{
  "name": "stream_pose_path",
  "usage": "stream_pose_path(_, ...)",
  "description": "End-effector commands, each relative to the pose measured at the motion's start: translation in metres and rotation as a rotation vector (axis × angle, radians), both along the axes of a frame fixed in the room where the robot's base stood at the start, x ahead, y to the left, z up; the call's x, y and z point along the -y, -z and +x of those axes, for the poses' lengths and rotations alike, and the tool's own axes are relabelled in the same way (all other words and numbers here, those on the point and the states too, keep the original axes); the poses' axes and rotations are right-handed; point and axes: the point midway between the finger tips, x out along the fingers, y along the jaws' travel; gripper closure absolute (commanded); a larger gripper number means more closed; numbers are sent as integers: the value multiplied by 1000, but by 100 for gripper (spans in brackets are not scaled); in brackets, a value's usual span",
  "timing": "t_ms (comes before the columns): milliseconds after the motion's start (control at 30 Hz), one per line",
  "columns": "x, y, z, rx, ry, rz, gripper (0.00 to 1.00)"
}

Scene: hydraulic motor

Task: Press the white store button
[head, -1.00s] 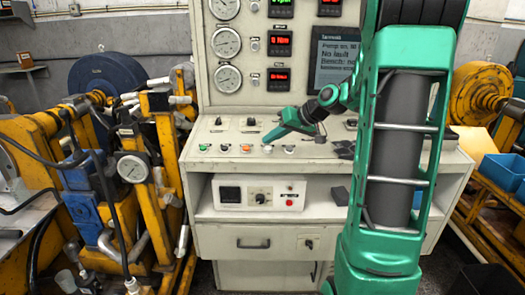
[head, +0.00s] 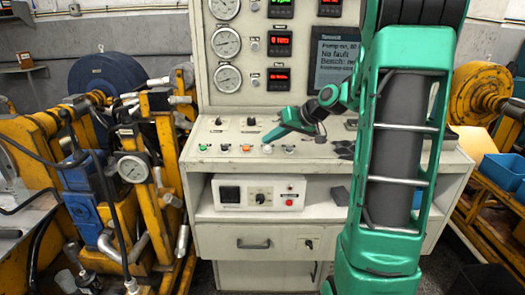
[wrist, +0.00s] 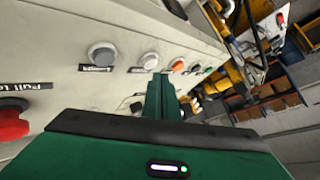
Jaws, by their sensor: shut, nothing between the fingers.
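The white button (head: 267,149) sits in the row on the sloped front panel of the console, between an orange button (head: 246,148) and a grey button (head: 289,149). In the wrist view the white button (wrist: 149,61) stands just beyond my gripper's tips, with a dark label beside it. My gripper (head: 268,138) is shut and empty, pointing down and left just above the white button. In the wrist view its green fingers (wrist: 160,80) are together, and a small gap to the button seems to show. I cannot tell whether they touch.
Green (head: 203,147) and dark (head: 224,148) buttons sit further left. A red mushroom knob (wrist: 12,120) is near the wrist view's left edge. Gauges and a screen (head: 335,58) rise behind the panel. A shelf unit (head: 260,192) sits below. Yellow machinery (head: 150,185) stands left.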

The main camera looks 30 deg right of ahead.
Motion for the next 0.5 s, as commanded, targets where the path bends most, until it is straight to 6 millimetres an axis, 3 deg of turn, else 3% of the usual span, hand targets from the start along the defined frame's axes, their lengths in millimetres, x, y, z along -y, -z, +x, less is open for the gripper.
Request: stream_pose_path(500,1,7,-2,0,1,1,100)
